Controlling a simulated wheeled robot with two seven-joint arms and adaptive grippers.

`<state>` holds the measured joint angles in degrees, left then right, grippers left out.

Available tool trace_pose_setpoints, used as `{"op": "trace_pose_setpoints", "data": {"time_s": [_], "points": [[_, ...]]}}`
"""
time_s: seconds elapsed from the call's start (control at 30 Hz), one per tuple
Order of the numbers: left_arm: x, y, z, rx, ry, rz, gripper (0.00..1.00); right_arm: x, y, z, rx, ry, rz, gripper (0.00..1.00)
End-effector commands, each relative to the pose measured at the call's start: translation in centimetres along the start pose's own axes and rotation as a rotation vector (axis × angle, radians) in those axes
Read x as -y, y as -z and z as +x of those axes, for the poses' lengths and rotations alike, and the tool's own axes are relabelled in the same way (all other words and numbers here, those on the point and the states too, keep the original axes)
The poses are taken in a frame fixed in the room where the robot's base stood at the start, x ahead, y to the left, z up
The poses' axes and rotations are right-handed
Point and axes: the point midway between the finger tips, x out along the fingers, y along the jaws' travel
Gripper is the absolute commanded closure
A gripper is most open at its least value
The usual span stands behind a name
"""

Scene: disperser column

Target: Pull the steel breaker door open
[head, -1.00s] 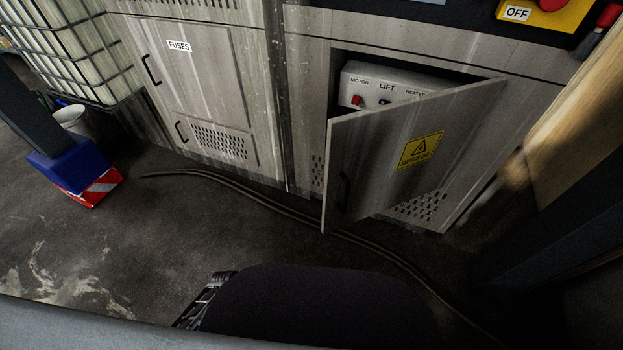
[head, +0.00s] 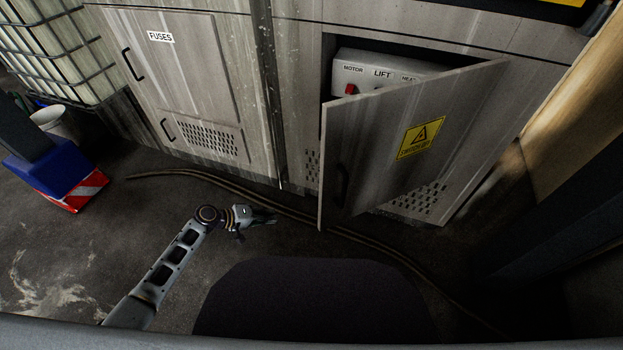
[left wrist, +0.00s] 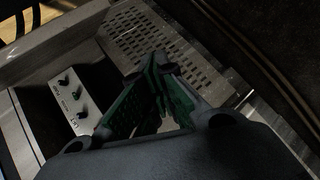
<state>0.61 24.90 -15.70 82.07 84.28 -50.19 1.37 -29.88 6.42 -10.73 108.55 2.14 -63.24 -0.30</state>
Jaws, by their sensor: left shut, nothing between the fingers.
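The steel breaker door (head: 385,140), grey with a yellow warning label and a dark handle (head: 341,186) near its left edge, stands partly open in the head view, its free left edge swung out from the cabinet. Behind it, a light control box (head: 350,68) marked LIFT shows in the recess; its lower part is hidden by the door. My left gripper (head: 267,217) is shut and empty, left of the door's free edge and apart from it. In the left wrist view its green-padded fingers (left wrist: 156,100) show beside the control box (left wrist: 72,104). My right gripper is not in view.
A closed FUSES door (head: 190,80) is on the left cabinet. A cable (head: 225,182) runs along the floor before the cabinets. A blue and red-white block (head: 60,172) stands at left. A dark post (head: 570,220) stands at right. The floor at lower left is clear.

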Motion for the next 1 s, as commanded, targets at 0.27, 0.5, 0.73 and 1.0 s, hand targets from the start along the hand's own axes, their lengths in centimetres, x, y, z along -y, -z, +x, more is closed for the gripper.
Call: {"op": "trace_pose_setpoints", "data": {"time_s": [0.27,0.5,0.73,1.0], "points": [[-7.4,2.1,-1.6,0.055,-0.205,-0.033,1.00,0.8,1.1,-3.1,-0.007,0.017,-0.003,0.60],[-13.8,3.0,-4.0,0.124,-0.383,-0.053,1.00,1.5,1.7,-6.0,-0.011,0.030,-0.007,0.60],[-18.7,3.2,-6.5,0.189,-0.521,-0.063,1.00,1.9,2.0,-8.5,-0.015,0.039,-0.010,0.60],[-20.4,3.2,-7.5,0.214,-0.569,-0.067,1.00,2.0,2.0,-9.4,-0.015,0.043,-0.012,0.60]]}}
